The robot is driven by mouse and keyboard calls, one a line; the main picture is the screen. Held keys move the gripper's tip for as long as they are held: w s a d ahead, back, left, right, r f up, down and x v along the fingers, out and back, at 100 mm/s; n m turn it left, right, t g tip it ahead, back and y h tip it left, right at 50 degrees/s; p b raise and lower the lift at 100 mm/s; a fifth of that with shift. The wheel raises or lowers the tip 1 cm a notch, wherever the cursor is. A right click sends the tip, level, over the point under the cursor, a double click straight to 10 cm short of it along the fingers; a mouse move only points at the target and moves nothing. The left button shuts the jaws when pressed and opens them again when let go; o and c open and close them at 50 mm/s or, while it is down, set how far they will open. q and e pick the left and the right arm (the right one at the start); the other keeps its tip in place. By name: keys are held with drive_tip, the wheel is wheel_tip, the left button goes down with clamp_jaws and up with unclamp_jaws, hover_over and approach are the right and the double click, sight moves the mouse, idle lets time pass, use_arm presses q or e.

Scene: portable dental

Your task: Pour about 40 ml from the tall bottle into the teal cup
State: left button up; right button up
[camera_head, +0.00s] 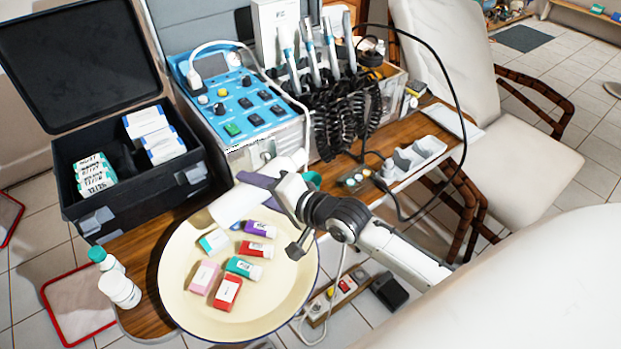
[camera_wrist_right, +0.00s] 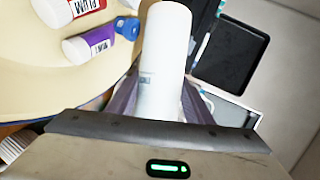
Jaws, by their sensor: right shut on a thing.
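The tall white bottle (camera_head: 234,206) is tilted far over, close to lying flat, above the cream round tray. My right gripper (camera_head: 272,187) is shut around its middle. In the right wrist view the bottle (camera_wrist_right: 162,65) sits between the purple fingers. A small teal rounded piece (camera_head: 313,180) shows behind my right gripper; it may be the teal cup, but most of it is hidden. I cannot tell whether any liquid leaves the bottle. My left gripper is not in view.
The cream tray (camera_head: 185,290) holds several small coloured, labelled containers. Behind are an open black case (camera_head: 130,195), a blue control unit (camera_head: 240,100) and a rack of handpieces with coiled black hoses (camera_head: 345,120). A black cable loops near my right arm.

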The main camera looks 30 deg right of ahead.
sight(275, 164)
drive_tip(key=shift+r, duration=0.2)
idle(0.7)
drive_tip(key=shift+r+p, duration=0.3)
drive_tip(key=shift+p, duration=0.2)
drive_tip(key=p, duration=0.1)
drive_tip(key=r+n+h+p, duration=0.1)
drive_tip(key=p, duration=0.1)
drive_tip(key=shift+d+r, duration=0.15)
drive_tip(key=shift+d, duration=0.15)
drive_tip(key=d+n+h, duration=0.3)
drive_tip(key=shift+w+r, duration=0.15)
drive_tip(key=shift+r, duration=0.05)
drive_tip(key=shift+d+r+n+h, duration=0.15)
drive_tip(key=shift+r+n+h, duration=0.4)
drive_tip(key=shift+n, duration=0.35)
drive_tip(key=shift+r+n+h, duration=0.25)
drive_tip(key=shift+r+n, duration=0.05)
drive_tip(key=shift+r, duration=0.2)
drive_tip(key=shift+d+n+h, duration=0.3)
drive_tip(key=shift+n+h, duration=0.3)
drive_tip(key=shift+n, duration=0.1)
drive_tip(key=shift+d+f+n+h+b, duration=0.1)
drive_tip(key=shift+d+n+h+b, duration=0.2)
drive_tip(key=shift+n+h, duration=0.25)
